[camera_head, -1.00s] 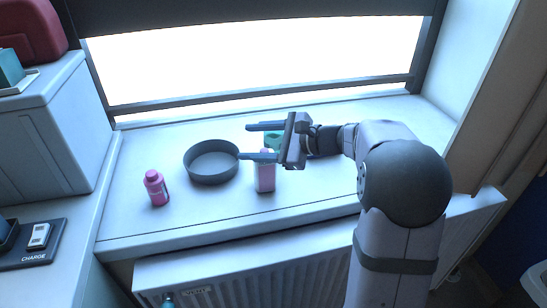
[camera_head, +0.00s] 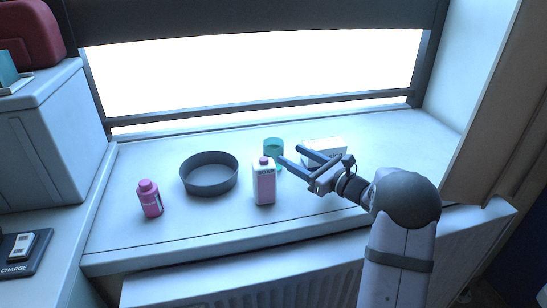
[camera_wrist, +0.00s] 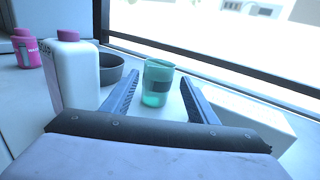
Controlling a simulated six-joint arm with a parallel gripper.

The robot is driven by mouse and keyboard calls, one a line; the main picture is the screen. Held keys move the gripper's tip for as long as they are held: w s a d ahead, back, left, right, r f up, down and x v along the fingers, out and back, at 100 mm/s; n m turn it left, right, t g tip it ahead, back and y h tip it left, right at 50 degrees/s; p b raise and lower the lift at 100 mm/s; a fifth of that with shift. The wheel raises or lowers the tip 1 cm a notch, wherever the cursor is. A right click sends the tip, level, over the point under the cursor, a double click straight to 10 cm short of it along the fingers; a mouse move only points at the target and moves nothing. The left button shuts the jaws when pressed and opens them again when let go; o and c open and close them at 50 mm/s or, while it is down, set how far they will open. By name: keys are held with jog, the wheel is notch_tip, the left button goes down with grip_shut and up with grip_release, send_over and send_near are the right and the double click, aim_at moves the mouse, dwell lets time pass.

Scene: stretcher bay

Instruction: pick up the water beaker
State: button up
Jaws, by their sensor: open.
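The water beaker is a teal see-through cup (camera_head: 274,147) standing on the windowsill behind and right of the pink-and-white soap bottle. In the wrist view the beaker (camera_wrist: 157,84) stands upright, beyond and between my fingertips. My gripper (camera_head: 290,157) is open and empty, its two fingers pointing left toward the beaker from the right. In the wrist view the fingers of my gripper (camera_wrist: 160,88) lie either side of the beaker's line. Whether they overlap its sides cannot be told.
The soap bottle (camera_head: 264,182) stands close by at front left of the beaker. A grey round bowl (camera_head: 209,190) and a pink bottle (camera_head: 150,199) stand further left. A white box (camera_head: 325,151) lies right, behind my gripper. The window (camera_head: 255,75) is at the back.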

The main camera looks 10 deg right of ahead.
notch_tip(320, 180, down, 3)
jog(key=shift+w+a+f, duration=0.15)
jog(key=shift+f, duration=0.05)
jog(key=shift+p+x, duration=0.6)
jog(key=shift+x, duration=3)
jog(key=c, duration=0.8)
